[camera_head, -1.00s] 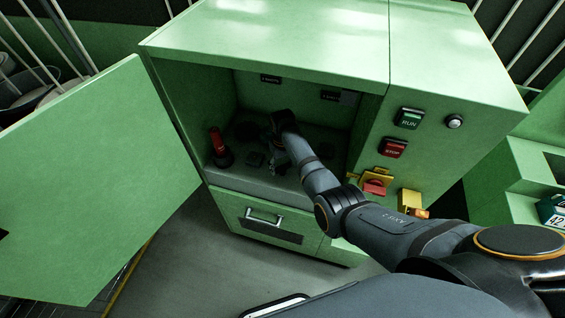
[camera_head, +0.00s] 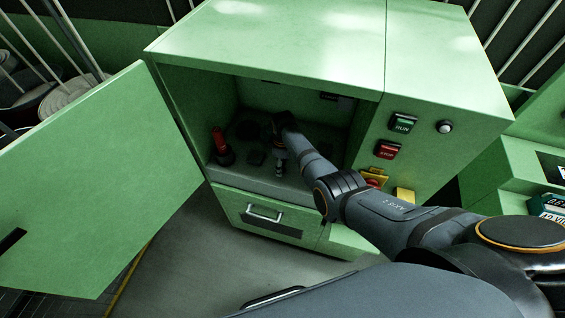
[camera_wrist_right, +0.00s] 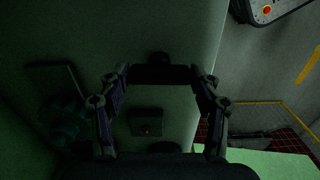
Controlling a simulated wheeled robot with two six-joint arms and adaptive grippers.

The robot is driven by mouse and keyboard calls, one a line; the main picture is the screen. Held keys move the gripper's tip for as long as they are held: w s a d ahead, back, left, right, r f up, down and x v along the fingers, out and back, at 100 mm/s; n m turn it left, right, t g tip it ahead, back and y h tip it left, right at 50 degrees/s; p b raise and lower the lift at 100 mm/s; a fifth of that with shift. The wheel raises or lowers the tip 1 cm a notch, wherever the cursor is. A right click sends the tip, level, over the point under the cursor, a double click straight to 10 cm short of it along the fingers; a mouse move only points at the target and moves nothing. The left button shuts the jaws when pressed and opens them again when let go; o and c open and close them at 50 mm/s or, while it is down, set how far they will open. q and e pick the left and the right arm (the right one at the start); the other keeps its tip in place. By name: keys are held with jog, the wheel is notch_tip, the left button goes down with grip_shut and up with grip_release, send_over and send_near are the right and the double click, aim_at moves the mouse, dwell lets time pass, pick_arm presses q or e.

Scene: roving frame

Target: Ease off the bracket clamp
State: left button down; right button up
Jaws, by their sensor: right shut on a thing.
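My right gripper (camera_head: 279,147) is inside the open green cabinet (camera_head: 262,30), at the end of the arm reaching in from the right. In the right wrist view my right gripper (camera_wrist_right: 161,76) has its two fingers around a dark bar-shaped piece (camera_wrist_right: 162,73), and is shut on it. A dark round knob shows just beyond that piece. This looks like the bracket clamp, but it is too dark to be sure. In the head view the wrist hides most of the held piece. My left gripper is in no view.
A red-topped post (camera_head: 219,144) stands left of my gripper on the cabinet floor. The open door (camera_head: 95,180) is at the left. RUN (camera_head: 402,123) and STOP (camera_head: 388,149) buttons are on the right panel. A drawer handle (camera_head: 264,213) juts out below.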

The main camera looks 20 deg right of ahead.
jog(key=shift+n, duration=0.3)
jog(key=o, duration=1.2)
jog(key=shift+c, duration=0.2)
jog(key=shift+r, duration=0.1)
notch_tip(320, 180, up, 12)
